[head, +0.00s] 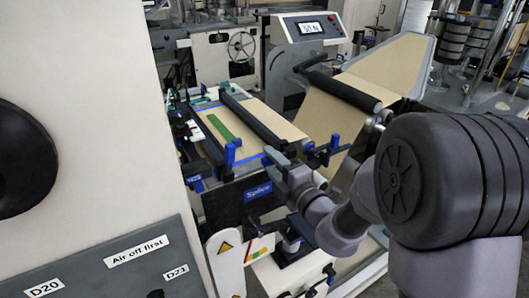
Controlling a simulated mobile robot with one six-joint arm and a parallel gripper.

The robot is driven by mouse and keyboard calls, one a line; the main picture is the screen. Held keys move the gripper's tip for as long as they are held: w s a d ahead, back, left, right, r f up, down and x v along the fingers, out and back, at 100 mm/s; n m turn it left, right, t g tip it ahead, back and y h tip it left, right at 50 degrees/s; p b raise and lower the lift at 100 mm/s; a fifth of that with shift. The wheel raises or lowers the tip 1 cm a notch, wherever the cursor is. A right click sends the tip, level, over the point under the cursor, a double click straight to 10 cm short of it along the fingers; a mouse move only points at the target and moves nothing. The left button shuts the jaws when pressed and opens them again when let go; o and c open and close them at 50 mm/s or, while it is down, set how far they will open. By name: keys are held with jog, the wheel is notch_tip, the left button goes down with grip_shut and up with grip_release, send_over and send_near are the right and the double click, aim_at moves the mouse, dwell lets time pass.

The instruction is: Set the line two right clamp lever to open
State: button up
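The splice table (258,112) holds brown kraft web with a green strip and blue tape lines. A blue lever (333,145) stands upright at its right side, on the end of a dark bar. Another blue lever (230,153) stands at the left, near the green strip. No line number is readable on either, so I cannot tell which clamp is line two. My gripper (268,163) is at the front edge of the table, above the blue Splice label, between the two levers. Its fingers look apart, with nothing seen between them. It is clear of the right lever.
A large pale cabinet (90,110) with labels D20, D21 and "Air off first" fills the left. A dark roller (343,90) carries the web behind the right lever. A display console (310,32) stands at the back. A warning-marked plate (226,255) stands below my gripper.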

jog(key=shift+w+a+r, duration=0.1)
jog(key=shift+w+a, duration=0.25)
jog(key=shift+s, duration=0.1)
grip_shut()
jog(key=shift+r, duration=0.1)
dwell(1.1)
